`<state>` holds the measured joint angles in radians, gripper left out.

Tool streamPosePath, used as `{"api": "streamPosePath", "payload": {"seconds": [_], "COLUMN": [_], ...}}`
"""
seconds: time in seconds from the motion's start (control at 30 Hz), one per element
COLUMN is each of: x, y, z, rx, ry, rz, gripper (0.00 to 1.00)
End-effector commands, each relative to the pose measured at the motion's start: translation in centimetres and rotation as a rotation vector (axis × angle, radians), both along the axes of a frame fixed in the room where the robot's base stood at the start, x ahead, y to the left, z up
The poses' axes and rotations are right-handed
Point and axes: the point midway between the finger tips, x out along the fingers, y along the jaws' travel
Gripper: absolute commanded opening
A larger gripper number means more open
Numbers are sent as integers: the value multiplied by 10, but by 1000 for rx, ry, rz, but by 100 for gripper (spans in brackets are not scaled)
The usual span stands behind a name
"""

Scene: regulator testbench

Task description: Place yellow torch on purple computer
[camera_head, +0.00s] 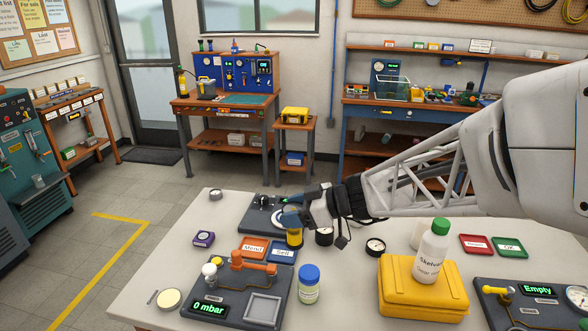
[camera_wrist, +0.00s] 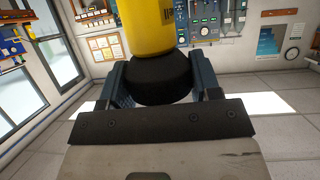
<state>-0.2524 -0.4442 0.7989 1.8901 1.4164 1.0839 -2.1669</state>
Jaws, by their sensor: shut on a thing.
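My gripper (camera_head: 291,218) is shut on the yellow torch (camera_head: 294,238), near the back middle of the table. In the wrist view the torch (camera_wrist: 148,28) is a yellow cylinder with a black end, and the black end sits between the blue fingers. In the head view the fingers hide part of the torch, and I cannot tell whether its lower end touches anything. The purple computer (camera_head: 204,239) is a small purple block with a dark face, lying on the table to the left of my gripper.
Orange and blue trays (camera_head: 254,249) lie in front of the torch. A dark plate with a round knob (camera_head: 264,203) is behind it. A test rig reading 0 mbar (camera_head: 209,308) is at the front. A bottle with a blue cap (camera_head: 309,285) and a yellow case (camera_head: 423,290) stand to the right.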

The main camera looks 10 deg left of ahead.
Motion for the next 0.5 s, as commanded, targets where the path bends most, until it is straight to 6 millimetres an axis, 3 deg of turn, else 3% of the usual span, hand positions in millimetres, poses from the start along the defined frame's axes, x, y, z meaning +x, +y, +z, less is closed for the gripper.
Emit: {"api": "streamPosePath", "payload": {"seconds": [0.5], "x": [59], "y": [115], "z": [4], "rx": [5], "ry": [5], "rz": [24], "gripper": [7]}}
